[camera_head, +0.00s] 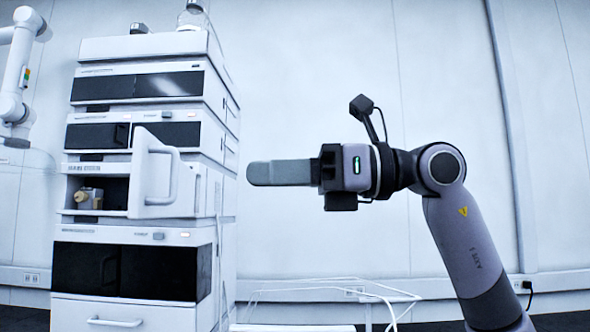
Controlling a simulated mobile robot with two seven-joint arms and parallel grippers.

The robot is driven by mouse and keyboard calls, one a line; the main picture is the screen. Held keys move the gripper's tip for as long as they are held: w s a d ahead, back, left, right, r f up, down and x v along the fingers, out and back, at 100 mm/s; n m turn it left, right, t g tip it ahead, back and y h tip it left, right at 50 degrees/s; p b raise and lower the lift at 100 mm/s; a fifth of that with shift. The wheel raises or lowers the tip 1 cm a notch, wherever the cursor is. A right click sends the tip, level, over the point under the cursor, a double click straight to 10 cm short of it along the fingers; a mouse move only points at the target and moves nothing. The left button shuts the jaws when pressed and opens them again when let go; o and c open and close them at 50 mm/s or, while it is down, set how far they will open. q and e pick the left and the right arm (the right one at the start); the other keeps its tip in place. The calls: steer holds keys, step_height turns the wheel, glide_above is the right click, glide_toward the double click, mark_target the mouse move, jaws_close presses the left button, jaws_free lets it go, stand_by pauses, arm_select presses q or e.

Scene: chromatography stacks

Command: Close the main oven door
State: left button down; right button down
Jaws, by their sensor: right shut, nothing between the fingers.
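The main oven door (153,175) is a white panel with a large curved handle, on the middle module of the chromatography stack. It stands swung open, and the dark oven compartment (112,190) shows to its left with a small tan and white fitting (88,198) inside. My right gripper (250,173) comes in from the right, level with the door and pointing left. Its fingers are shut and empty. In the picture they end to the right of the stack, apart from the door handle. My left gripper is not in view.
The stack (145,48) has dark-fronted modules above and below the oven and a drawer (112,318) at the bottom. A white wire-like frame (330,285) stands low to its right. Another white robot arm (18,75) is at the far left.

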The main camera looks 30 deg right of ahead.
steer(key=p+x, duration=0.1)
steer(key=x, duration=0.7)
steer(key=shift+a, duration=0.2)
